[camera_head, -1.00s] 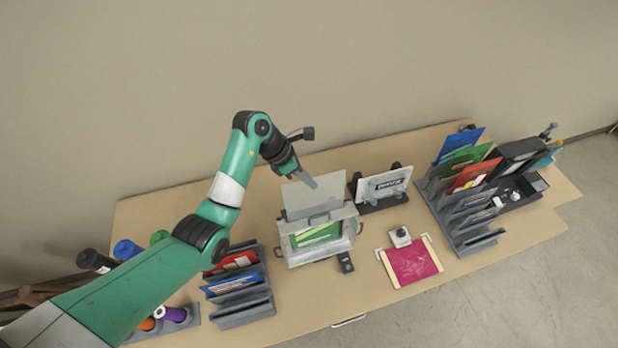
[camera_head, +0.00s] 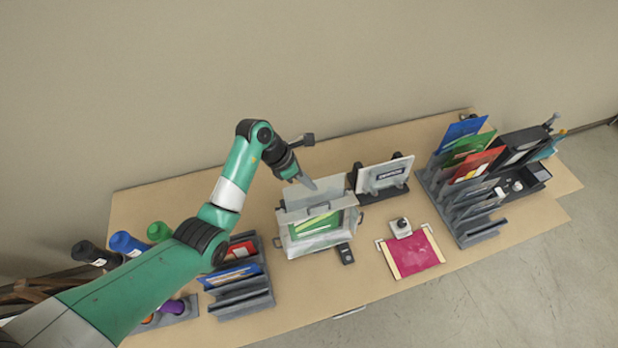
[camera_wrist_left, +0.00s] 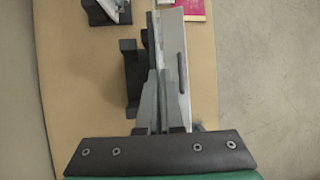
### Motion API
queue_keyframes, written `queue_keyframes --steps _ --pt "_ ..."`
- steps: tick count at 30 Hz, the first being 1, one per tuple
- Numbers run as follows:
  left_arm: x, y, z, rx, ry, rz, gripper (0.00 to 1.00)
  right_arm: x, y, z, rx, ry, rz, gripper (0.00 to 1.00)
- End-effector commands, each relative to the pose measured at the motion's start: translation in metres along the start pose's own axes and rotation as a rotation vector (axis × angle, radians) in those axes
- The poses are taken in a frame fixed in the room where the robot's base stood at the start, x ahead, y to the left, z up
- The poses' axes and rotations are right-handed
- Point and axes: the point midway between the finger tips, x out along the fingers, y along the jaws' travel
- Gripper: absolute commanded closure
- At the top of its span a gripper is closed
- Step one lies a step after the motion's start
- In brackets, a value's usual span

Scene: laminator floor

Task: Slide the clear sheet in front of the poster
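The clear sheet (camera_head: 296,196) is a greyish translucent panel. It stands upright with its upper part showing above the top bar of the silver frame (camera_head: 288,218) in the head view; its lower part is hidden there. The green poster (camera_head: 314,227) shows through the frame's front. My left gripper (camera_head: 309,183) is shut on the sheet's top edge, just above the frame. In the left wrist view its two fingers (camera_wrist_left: 154,100) are close together beside the frame's pale top (camera_wrist_left: 174,55). I cannot tell the sheet's depth relative to the poster. My right gripper is not in view.
A stand with a white panel (camera_head: 385,174) is right of the frame. A magenta mat (camera_head: 413,254) lies at front right. File racks stand left (camera_head: 241,297) and far right (camera_head: 482,232). A small black device (camera_head: 345,254) lies by the frame.

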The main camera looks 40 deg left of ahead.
Motion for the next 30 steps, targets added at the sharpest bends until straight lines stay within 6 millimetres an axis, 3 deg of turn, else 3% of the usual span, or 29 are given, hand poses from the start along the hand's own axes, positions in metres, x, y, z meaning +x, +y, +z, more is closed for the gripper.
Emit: queue_keyframes --steps 18,29,30 --pt "0.039 0.0 -0.021 0.0 0.0 0.0 1.0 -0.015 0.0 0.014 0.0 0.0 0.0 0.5" --pt "0.043 0.0 -0.023 0.001 -0.001 0.001 1.0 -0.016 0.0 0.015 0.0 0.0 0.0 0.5" --pt "0.043 0.0 -0.023 0.001 -0.001 0.001 0.95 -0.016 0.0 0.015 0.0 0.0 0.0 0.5"
